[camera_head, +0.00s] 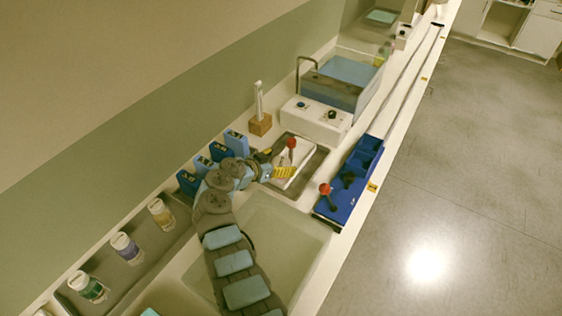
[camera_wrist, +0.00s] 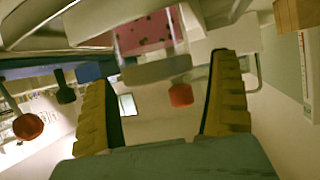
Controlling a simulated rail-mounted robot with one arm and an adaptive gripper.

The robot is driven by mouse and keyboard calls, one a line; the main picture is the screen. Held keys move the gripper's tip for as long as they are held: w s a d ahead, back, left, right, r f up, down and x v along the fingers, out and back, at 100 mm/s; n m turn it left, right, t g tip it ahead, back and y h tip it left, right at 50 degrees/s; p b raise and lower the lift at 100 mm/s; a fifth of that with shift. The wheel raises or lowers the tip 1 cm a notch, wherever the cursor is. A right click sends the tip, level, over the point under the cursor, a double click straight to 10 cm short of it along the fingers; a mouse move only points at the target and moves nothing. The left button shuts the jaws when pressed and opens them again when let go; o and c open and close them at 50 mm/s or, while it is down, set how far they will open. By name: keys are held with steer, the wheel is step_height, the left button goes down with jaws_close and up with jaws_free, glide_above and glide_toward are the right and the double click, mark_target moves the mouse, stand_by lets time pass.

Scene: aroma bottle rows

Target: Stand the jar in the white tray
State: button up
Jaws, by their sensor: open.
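The white tray (camera_head: 283,183) lies in the middle of the counter, and my gripper (camera_head: 276,172) is over its near left part. In the wrist view my gripper (camera_wrist: 165,110) is open, with yellow fingers wide apart and nothing clasped. A clear jar with pink, dark-specked contents (camera_wrist: 148,33) and a grey end (camera_wrist: 157,69) shows beyond the fingertips, apart from them. I cannot tell what it rests on. A red knob (camera_wrist: 181,94) shows between the fingers. In the head view a red-topped item (camera_head: 291,143) stands at the tray; its lower part is unclear.
A blue rack (camera_head: 345,207) on the right holds a red-topped piece (camera_head: 325,189) and a dark one (camera_head: 348,178). Several blue boxes (camera_head: 221,152) line the wall. A wooden block (camera_head: 261,125) and a white device (camera_head: 318,120) stand behind the tray. A basin (camera_head: 285,235) is in front.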

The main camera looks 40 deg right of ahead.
steer(key=p+v, duration=0.1)
steer(key=v, duration=1)
steer(key=shift+a, duration=0.3)
steer(key=shift+p, duration=0.3)
